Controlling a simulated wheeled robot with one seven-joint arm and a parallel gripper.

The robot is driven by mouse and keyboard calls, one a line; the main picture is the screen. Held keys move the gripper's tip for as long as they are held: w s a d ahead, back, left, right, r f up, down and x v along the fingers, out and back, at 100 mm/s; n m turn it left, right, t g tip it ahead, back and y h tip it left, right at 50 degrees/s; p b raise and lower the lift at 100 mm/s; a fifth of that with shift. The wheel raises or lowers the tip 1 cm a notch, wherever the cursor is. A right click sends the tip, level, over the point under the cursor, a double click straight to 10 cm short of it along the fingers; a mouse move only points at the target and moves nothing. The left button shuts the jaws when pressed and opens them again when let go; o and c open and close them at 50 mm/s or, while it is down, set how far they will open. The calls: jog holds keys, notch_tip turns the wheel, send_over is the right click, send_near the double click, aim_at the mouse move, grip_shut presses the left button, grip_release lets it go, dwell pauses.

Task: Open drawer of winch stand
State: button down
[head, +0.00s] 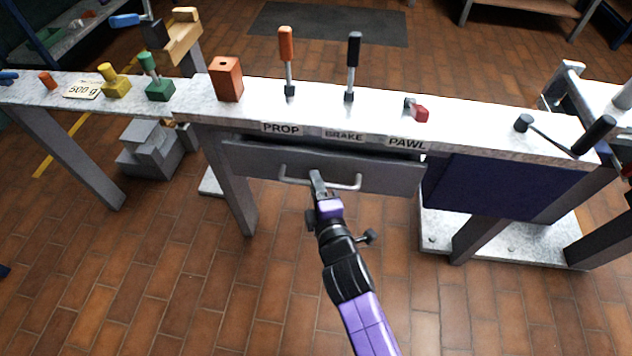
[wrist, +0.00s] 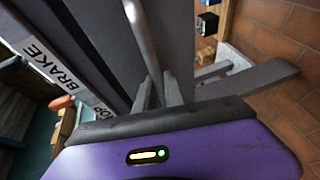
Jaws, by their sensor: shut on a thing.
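The winch stand (head: 470,125) is a long pale bench with a grey drawer (head: 390,177) under its top, below the PROP, BRAKE and PAWL labels. The drawer front stands a little out from the bench, with a dark gap above it. A light bar handle (head: 345,184) runs across the front. My gripper (head: 317,182) is shut on the handle near its middle. In the wrist view the handle (wrist: 143,38) runs down between the fingers (wrist: 160,92), and the grey drawer front (wrist: 175,40) fills the middle. The drawer's inside is hidden.
Orange (head: 287,50) and black (head: 353,55) levers, a red pawl lever (head: 417,112) and an orange block (head: 226,78) are on the bench top. A dark blue panel (head: 500,187) is right of the drawer. Bench legs (head: 230,190) flank the space below. Tiled floor (head: 200,290) in front is clear.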

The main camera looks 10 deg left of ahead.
jog(key=s+b, duration=0.1)
jog(key=s, duration=0.8)
jog(key=shift+s+a, duration=0.15)
jog(key=shift+s, duration=0.25)
jog(key=c, duration=1.5)
grip_release()
jog(key=shift+o, duration=0.2)
jog(key=p+v, duration=0.1)
jog(key=v, duration=0.6)
jog(key=shift+s+p, duration=0.35)
jog(key=shift+p, duration=0.05)
jog(key=shift+r, duration=0.1)
